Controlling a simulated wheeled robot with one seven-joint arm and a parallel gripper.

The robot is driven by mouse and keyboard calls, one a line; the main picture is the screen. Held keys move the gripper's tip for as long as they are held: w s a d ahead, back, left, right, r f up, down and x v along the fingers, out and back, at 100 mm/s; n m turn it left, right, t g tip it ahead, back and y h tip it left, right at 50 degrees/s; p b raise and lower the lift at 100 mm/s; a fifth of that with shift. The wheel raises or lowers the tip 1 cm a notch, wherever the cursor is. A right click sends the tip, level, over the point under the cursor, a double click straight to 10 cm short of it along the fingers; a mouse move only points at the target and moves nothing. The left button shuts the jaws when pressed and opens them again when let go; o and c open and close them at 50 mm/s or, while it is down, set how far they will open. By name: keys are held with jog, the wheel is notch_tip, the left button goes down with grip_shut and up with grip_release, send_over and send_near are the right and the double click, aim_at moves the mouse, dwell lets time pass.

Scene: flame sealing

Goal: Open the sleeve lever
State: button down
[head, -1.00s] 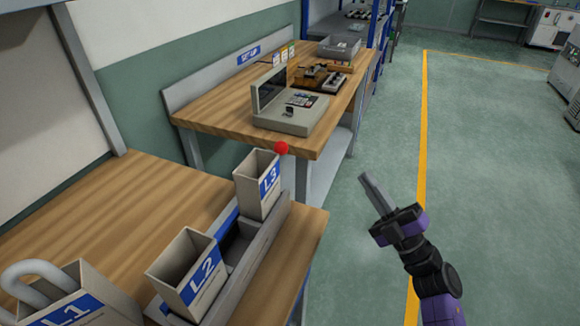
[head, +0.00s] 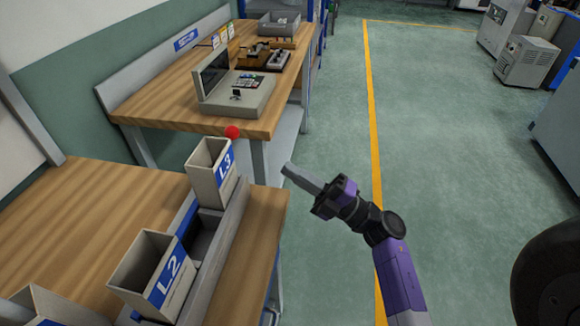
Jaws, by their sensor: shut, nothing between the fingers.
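No part that I can clearly tell as a sleeve lever shows in the head view. A beige case (head: 237,95) with its dark-screened lid raised stands on the far wooden bench; it has small dark and coloured parts on top, too small to make out. My gripper (head: 287,170) is shut and empty. It is in the air over the floor, right of the L3 bin and in front of the far bench, apart from both.
Beige bins L3 (head: 207,178) and L2 (head: 148,275) stand in a grey rack on the near bench (head: 90,215). A red ball (head: 232,132) shows at the far bench's front edge. A grey tray (head: 279,24) sits farther back. Open floor lies right.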

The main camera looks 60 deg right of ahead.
jog(key=p, duration=0.2)
send_near(237, 129)
jog(key=w+a, duration=0.1)
jog(key=w, duration=0.5)
jog(key=shift+r, duration=0.45)
jog(key=shift+a+r, duration=0.15)
jog(key=r+p, duration=0.1)
jog(key=p, duration=0.1)
jog(key=g+p, duration=0.1)
jog(key=p, duration=0.1)
jog(key=shift+w+a+r, duration=0.1)
jog(key=shift+w+r, duration=0.15)
jog(key=shift+r, duration=0.1)
jog(key=w+r+g+p, duration=0.1)
jog(key=p, duration=0.2)
jog(key=r+g+p, duration=0.1)
jog(key=p, duration=0.3)
jog(key=shift+w+a+n+p, duration=0.3)
jog(key=shift+w+a+n, duration=0.05)
jog(key=shift+w+n, duration=0.05)
jog(key=shift+h, duration=0.3)
jog(key=shift+w+a+r+p, duration=0.3)
jog(key=shift+w+p, duration=0.3)
jog(key=shift+w, duration=0.15)
jog(key=shift+w+a+r+p, duration=0.2)
jog(key=shift+w+r+p, duration=0.15)
jog(key=shift+w+p, duration=0.35)
jog(key=shift+w+a+r+p, duration=0.3)
jog(key=shift+w+p, duration=0.25)
jog(key=shift+w, duration=0.25)
